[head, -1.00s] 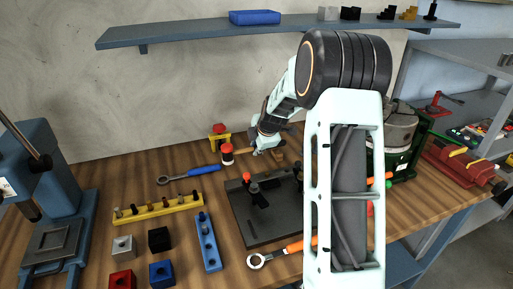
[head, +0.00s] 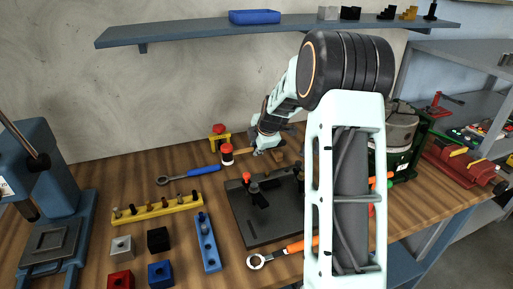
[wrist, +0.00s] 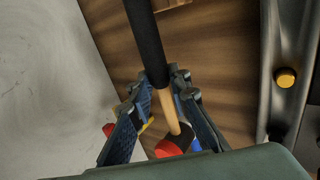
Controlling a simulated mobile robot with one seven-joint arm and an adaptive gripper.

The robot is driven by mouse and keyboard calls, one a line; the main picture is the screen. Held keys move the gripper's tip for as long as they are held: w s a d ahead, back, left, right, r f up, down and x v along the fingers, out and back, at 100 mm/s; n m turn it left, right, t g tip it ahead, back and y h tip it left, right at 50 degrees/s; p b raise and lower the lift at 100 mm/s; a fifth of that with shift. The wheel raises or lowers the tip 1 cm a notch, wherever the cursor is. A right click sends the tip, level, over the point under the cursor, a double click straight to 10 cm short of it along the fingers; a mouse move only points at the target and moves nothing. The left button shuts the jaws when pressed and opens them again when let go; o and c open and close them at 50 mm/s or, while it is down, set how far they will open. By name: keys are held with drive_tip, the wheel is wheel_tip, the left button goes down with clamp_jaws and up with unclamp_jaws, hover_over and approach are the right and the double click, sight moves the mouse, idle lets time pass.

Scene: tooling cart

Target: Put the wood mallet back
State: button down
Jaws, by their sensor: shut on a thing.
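The wood mallet (head: 227,154) is at the back of the bench, its red-faced head left of my gripper (head: 255,147). In the wrist view the mallet's head (wrist: 176,141) shows below a pale wood handle with a black grip. The handle runs between the two fingers of my gripper (wrist: 170,105), which is shut on it. My wrist and arm hide part of the handle in the head view. I cannot tell whether the mallet touches the bench.
A yellow stand with a red top (head: 219,134) is close behind the mallet. A blue-handled wrench (head: 190,173) lies to its left, and a dark fixture plate (head: 262,228) is in front. A wood block (head: 278,156) sits just right of my gripper. A shelf (head: 180,37) hangs above.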

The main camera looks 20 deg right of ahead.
drive_tip(key=shift+f+b, duration=1.05)
drive_tip(key=shift+b, duration=0.25)
drive_tip(key=c, duration=1.7)
unclamp_jaws()
drive_tip(key=shift+c, duration=0.2)
drive_tip(key=shift+s, duration=0.1)
